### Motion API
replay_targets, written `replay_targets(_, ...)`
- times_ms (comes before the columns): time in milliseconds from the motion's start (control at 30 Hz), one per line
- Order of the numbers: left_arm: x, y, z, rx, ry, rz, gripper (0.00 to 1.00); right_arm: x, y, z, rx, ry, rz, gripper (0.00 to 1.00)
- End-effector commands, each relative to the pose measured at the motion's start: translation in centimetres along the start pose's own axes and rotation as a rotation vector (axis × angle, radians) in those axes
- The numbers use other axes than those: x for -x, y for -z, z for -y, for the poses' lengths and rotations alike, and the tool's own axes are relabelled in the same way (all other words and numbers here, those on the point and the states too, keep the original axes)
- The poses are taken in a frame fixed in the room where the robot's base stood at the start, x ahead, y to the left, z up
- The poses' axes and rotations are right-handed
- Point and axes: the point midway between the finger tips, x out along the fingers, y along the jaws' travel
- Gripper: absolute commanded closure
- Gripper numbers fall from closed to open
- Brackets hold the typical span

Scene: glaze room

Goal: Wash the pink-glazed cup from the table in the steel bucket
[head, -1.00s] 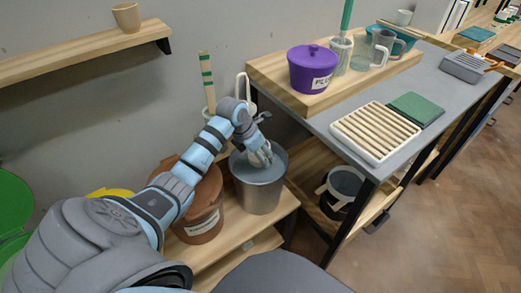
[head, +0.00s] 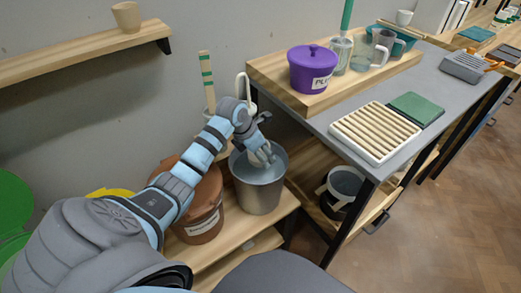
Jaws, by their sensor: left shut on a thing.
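The steel bucket (head: 260,193) stands on a low wooden shelf, with grey-blue water showing inside its rim. My left gripper (head: 264,157) reaches down into the bucket's mouth from the upper left. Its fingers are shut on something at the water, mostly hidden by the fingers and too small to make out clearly. I cannot see a pink-glazed cup plainly anywhere in view. My right gripper is not in view.
A brown labelled bucket (head: 203,210) stands just left of the steel one. The grey table (head: 380,92) at right carries a slatted wooden rack (head: 374,132), a green pad (head: 416,108) and a purple lidded pot (head: 313,69). A beige cup (head: 126,16) sits on the wall shelf.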

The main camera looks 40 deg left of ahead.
Motion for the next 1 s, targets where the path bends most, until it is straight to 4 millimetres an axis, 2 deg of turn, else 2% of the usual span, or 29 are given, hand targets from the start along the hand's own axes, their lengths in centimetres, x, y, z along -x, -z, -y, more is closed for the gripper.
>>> replay_targets(167,0.4,-0.2,0.0,0.0,0.0,0.001,0.78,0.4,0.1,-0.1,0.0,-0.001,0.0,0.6)
replay_targets(533,5.1,-2.1,0.0,0.0,-0.001,0.001,0.78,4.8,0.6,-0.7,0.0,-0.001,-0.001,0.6)
replay_targets(1000,4.9,-2.0,0.0,0.0,0.0,0.001,0.78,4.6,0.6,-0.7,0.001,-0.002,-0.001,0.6)
